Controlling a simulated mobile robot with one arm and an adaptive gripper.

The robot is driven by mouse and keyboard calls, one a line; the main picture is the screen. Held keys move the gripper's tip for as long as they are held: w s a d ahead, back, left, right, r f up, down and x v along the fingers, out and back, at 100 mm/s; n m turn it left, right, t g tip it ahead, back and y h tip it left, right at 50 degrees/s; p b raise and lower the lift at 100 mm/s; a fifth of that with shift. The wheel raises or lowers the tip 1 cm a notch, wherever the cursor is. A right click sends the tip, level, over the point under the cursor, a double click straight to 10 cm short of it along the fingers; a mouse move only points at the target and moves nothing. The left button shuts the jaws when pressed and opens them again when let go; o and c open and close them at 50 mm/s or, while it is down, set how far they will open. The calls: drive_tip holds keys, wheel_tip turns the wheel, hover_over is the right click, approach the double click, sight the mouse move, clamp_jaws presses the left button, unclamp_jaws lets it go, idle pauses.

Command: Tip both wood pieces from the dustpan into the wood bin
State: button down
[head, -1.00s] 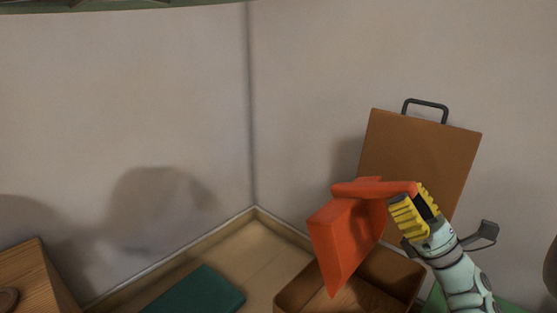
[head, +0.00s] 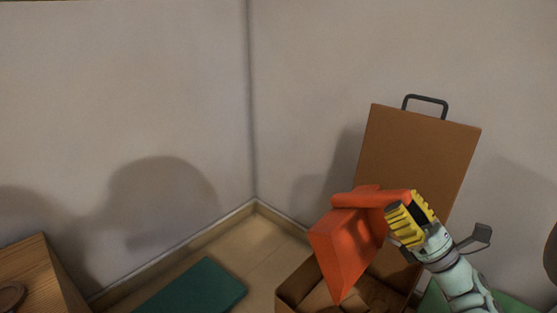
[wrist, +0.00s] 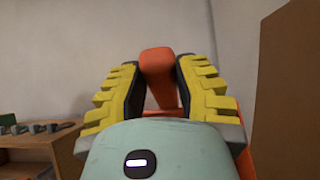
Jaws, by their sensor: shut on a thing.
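My gripper (head: 411,214) is shut on the handle of the orange-red dustpan (head: 345,245). The wrist view shows the handle (wrist: 158,78) between the yellow fingers. The dustpan is steeply tilted, with its pan hanging down over the open brown wood bin (head: 292,284). The bin's lid (head: 420,160), with a dark handle on top, stands up at the back. A light brown shape (head: 320,299) shows inside the bin beside the pan's lower edge; it looks like wood, but I cannot tell how many pieces. The pan hides part of the bin's inside.
A dark green flat lid or box (head: 195,288) lies left of the bin. A wooden table or cabinet (head: 38,275) stands at the far left. A green surface (head: 435,300) is right of the bin. Walls meet in a corner behind.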

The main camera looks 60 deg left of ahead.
sight(407, 191)
drive_tip(key=shift+r+t+h+p, duration=0.3)
drive_tip(key=shift+r+h+p, duration=1.9)
drive_tip(key=shift+p, duration=3.55)
wheel_tip(407, 191, up, 3)
drive_tip(key=t+h+p, duration=0.1)
drive_tip(key=h+p, duration=0.3)
drive_tip(key=p, duration=0.7)
drive_tip(key=shift+a+r+p, duration=0.1)
drive_tip(key=shift+r+p, duration=0.05)
drive_tip(key=shift+p, duration=0.2)
wheel_tip(407, 191, up, 2)
drive_tip(key=h+p, duration=0.2)
drive_tip(key=p, duration=0.6)
drive_tip(key=shift+r+t+h+p, duration=0.1)
drive_tip(key=shift+t+h+p, duration=0.25)
drive_tip(key=shift+t+h, duration=0.05)
drive_tip(key=shift+p, duration=0.5)
drive_tip(key=shift+h, duration=0.4)
drive_tip(key=shift+f, duration=0.25)
drive_tip(key=shift+r, duration=0.1)
